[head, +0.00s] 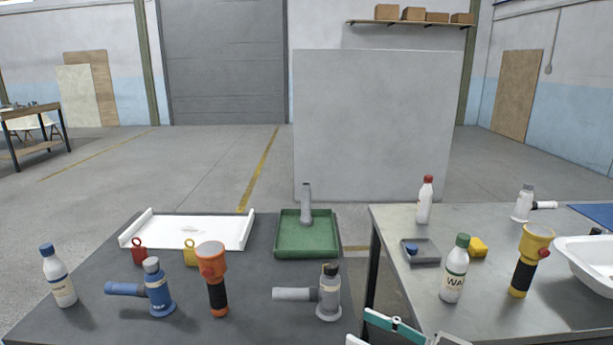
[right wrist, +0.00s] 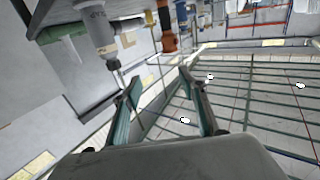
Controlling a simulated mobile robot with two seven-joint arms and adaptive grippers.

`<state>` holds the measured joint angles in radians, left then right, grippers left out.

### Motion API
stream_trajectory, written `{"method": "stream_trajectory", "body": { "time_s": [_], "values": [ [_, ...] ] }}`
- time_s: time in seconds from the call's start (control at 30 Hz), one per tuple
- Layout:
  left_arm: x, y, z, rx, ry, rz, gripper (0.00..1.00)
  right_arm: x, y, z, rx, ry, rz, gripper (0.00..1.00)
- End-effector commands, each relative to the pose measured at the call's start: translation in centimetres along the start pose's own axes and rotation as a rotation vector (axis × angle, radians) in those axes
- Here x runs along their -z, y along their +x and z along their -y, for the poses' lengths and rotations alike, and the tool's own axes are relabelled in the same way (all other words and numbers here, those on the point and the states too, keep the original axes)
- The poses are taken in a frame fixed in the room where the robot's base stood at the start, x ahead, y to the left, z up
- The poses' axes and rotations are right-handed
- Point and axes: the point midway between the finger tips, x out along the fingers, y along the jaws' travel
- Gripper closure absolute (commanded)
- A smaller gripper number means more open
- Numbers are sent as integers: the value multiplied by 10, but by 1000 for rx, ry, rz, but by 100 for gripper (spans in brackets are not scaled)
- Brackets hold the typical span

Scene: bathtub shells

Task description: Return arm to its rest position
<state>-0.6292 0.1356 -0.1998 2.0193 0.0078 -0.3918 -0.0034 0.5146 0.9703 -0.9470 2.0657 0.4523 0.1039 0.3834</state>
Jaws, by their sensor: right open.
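My right gripper (head: 396,326) shows at the bottom edge of the head view, in front of the gap between the two tables; only part of it is in frame. In the right wrist view my right gripper (right wrist: 160,79) has its two teal-edged fingers spread apart, with nothing held between them. A grey tool with a side handle (head: 328,294) stands at the front right of the dark table; a grey body (right wrist: 98,30) shows beyond the left finger in the wrist view. My left gripper is not in view.
The dark table (head: 95,290) holds a green tray (head: 308,250), a white tray (head: 190,229), an orange flashlight (head: 213,278), a blue tool (head: 157,288) and a bottle (head: 58,276). The metal table (head: 395,222) holds bottles, a yellow flashlight (head: 528,260) and a white basin (head: 588,258).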

Motion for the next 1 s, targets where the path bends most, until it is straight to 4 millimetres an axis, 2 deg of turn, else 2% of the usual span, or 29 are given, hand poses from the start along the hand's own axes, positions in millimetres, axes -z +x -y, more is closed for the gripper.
{"method": "stream_trajectory", "body": {
  "time_s": [0.03, 0.27, 0.37, 0.57, 0.67, 0.77, 0.9, 1.0],
  "values": [
    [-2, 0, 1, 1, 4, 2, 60, -11, 3, 9, -4, 9, 1, 57],
    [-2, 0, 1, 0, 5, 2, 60, -43, 12, 28, -62, -1, 6, 57],
    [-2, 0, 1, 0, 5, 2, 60, -63, 12, 36, -110, 0, 19, 57],
    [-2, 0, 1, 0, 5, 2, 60, -122, -5, 46, -265, 9, 101, 57],
    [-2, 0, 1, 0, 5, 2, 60, -158, -25, 50, -355, 18, 174, 57],
    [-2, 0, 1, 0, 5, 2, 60, -198, -54, 56, -445, 28, 270, 57],
    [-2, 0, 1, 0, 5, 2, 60, -250, -102, 69, -547, 44, 417, 57],
    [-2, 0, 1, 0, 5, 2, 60, -282, -136, 81, -601, 55, 519, 57]
  ]
}}
